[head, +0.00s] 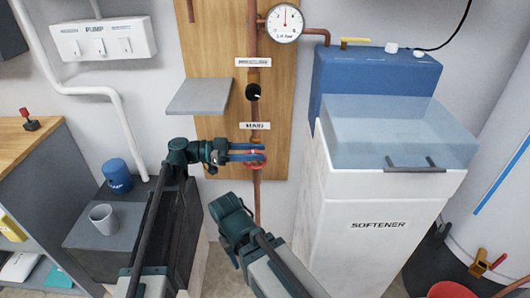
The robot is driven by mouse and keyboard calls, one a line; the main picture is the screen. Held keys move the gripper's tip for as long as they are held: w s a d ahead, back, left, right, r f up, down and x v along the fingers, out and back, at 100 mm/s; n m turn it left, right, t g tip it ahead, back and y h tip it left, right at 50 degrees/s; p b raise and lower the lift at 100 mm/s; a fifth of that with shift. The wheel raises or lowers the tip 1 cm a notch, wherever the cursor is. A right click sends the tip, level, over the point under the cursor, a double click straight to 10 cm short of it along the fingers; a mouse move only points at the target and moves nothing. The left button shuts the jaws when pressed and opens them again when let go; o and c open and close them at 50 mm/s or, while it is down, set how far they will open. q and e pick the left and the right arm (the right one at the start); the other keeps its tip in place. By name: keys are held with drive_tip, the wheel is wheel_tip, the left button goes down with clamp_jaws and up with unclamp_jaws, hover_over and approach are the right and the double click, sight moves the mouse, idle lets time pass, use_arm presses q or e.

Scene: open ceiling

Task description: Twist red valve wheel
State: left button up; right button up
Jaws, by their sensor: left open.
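The red valve wheel (258,162) is on the copper pipe in front of the wooden board, just below the MAIN label (255,126). Only parts of its red rim show, because my left gripper's fingers cover the rest. My left gripper (263,152) reaches in from the left with its two blue fingers apart, one above the other. The fingers overlap the upper part of the wheel in the head view; I cannot tell if they touch it.
A grey shelf (199,96) juts out above my left gripper. A black knob (254,91) and a gauge (285,22) are higher on the pipework. The white softener cabinet (375,225) stands close on the right. A cup (103,218) and blue canister (117,176) are at left.

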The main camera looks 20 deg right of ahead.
sight(263, 152)
use_arm(q)
drive_tip(key=shift+x, duration=1.5)
clamp_jaws()
